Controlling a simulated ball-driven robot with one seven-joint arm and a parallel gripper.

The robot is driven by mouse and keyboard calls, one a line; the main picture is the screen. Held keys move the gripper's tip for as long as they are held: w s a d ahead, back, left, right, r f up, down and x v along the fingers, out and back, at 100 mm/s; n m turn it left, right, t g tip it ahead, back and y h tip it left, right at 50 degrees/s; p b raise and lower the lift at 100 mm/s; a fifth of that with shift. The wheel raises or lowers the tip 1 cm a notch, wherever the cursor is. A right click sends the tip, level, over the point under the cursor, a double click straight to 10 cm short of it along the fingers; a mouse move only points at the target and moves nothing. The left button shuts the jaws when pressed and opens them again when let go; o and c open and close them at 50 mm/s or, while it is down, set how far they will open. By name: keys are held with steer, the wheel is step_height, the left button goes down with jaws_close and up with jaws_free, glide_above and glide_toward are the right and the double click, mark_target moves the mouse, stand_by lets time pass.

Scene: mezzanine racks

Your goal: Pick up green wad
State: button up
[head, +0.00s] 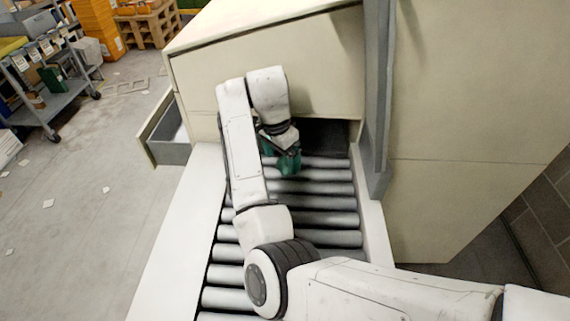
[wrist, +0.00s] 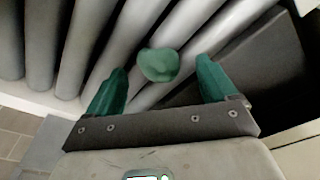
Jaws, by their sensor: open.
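The green wad (wrist: 158,65) is a small, rounded, lumpy green piece. In the wrist view it lies on the grey rollers, between the tips of my two green fingers. My gripper (wrist: 162,68) is open, with a gap on each side of the wad, and neither finger touches it. In the head view my gripper (head: 288,164) points down over the far end of the rollers. There the wad cannot be told apart from the green fingers.
The roller conveyor (head: 325,218) runs under a cream housing (head: 320,60), close behind my gripper. A grey post (head: 376,120) and tall cream panel (head: 460,110) stand at the right. An open drawer (head: 168,140) and a cart (head: 50,95) are at the left.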

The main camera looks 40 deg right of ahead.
steer(key=shift+d+f, duration=0.2)
steer(key=shift+f, duration=0.9)
steer(key=c, duration=1.1)
steer(key=shift+r, duration=0.1)
